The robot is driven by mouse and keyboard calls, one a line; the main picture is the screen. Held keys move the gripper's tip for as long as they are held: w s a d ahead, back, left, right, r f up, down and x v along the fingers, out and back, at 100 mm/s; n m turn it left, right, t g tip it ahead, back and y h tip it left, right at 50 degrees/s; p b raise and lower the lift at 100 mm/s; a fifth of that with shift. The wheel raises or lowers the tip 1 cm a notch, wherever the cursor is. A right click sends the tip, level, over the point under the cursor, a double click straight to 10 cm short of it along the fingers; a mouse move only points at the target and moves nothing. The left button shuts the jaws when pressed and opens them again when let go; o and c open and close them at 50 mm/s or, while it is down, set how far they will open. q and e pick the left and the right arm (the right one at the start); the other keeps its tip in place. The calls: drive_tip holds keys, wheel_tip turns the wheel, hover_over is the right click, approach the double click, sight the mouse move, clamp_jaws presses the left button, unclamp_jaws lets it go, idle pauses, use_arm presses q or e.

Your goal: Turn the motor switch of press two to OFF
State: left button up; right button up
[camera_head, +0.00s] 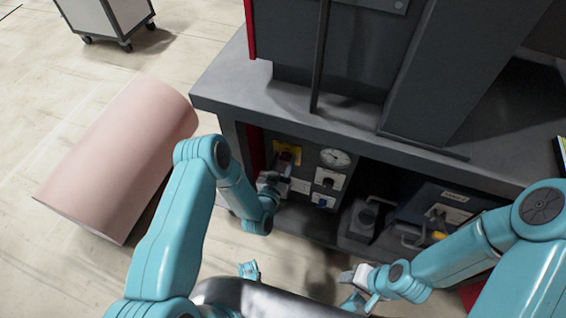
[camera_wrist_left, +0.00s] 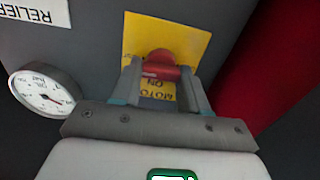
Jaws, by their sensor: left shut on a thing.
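The motor switch has a red knob (camera_wrist_left: 160,62) on a yellow plate (camera_wrist_left: 192,42), which also shows in the head view (camera_head: 281,149) on the grey panel under the press table. The plate's lettering reads "MOTOR" and "ON", upside down in the left wrist view; part of it is hidden by the knob and gripper. My left gripper (camera_wrist_left: 158,76) is shut on the red knob, one finger on each side. My right gripper (camera_head: 352,277) is low, in front of the press and away from the switch; its fingers are too small to read.
A round gauge (camera_head: 335,158) sits right of the switch, with smaller controls (camera_head: 329,180) below it. A red post (camera_wrist_left: 275,75) stands close beside the plate. A large pink roll (camera_head: 120,160) lies on the floor at left. A wheeled cabinet (camera_head: 108,18) stands farther back.

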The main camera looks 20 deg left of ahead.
use_arm(q)
drive_tip(key=n, duration=0.5)
drive_tip(key=shift+f+n+b, duration=0.1)
drive_tip(key=shift+n+b, duration=0.2)
drive_tip(key=shift+b, duration=0.1)
drive_tip(key=n, duration=0.4)
drive_tip(key=shift+a+n+b, duration=0.1)
drive_tip(key=shift+n+b, duration=0.2)
drive_tip(key=n, duration=0.4)
drive_tip(key=shift+f+b, duration=0.15)
drive_tip(key=shift+b, duration=0.15)
drive_tip(key=n, duration=0.5)
drive_tip(key=shift+f+n+b, duration=0.2)
drive_tip(key=shift+n+b, duration=0.45)
drive_tip(key=shift+n, duration=7.45)
